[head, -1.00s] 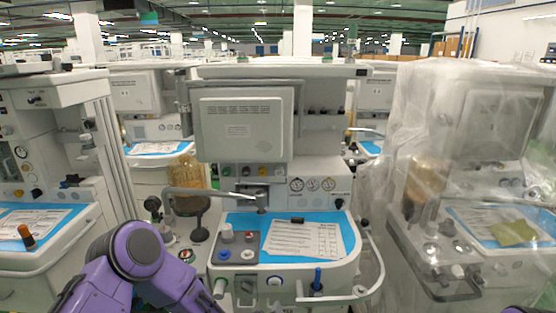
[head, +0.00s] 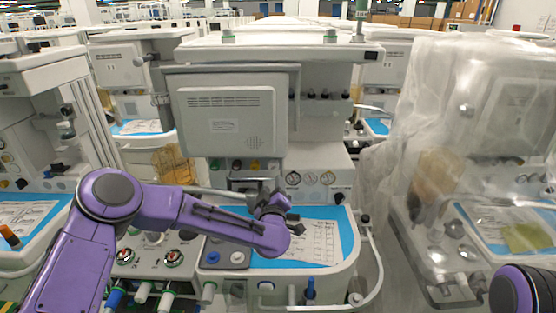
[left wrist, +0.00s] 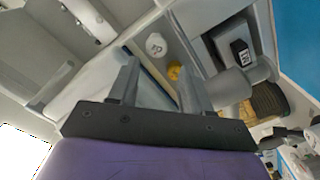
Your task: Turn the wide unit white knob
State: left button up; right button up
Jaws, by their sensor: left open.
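The wide central unit (head: 318,165) stands ahead of me in the head view, with a row of small knobs below its grey screen panel. In the left wrist view a round white knob (left wrist: 156,45) with dark marks sits on a pale panel. A yellow knob (left wrist: 174,72) is just beside it, and it also shows in the row in the head view (head: 254,165). My left gripper (head: 282,205) is in front of that row, over the blue worktop. In the left wrist view its jaws (left wrist: 158,80) are apart and empty, with the white knob beyond them. My right gripper is not in view.
A paper sheet (head: 318,241) lies on the blue worktop (head: 346,232). A rail curves around the unit's right side. A plastic-covered unit (head: 425,120) stands at right and another unit (head: 35,110) at left. Gauges (head: 310,178) sit right of the knobs.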

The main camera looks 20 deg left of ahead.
aim_at(274, 168)
pick_arm(q)
jog(key=p+x, duration=0.1)
jog(key=x, duration=0.3)
jog(key=p+x, duration=0.2)
jog(key=x, duration=0.3)
jog(key=shift+w+r, duration=0.2)
jog(key=shift+w, duration=0.1)
jog(key=shift+w+a, duration=0.2)
jog(key=shift+w, duration=0.15)
jog(key=c, duration=0.8)
jog(key=shift+o, duration=0.2)
jog(key=shift+f, duration=0.1)
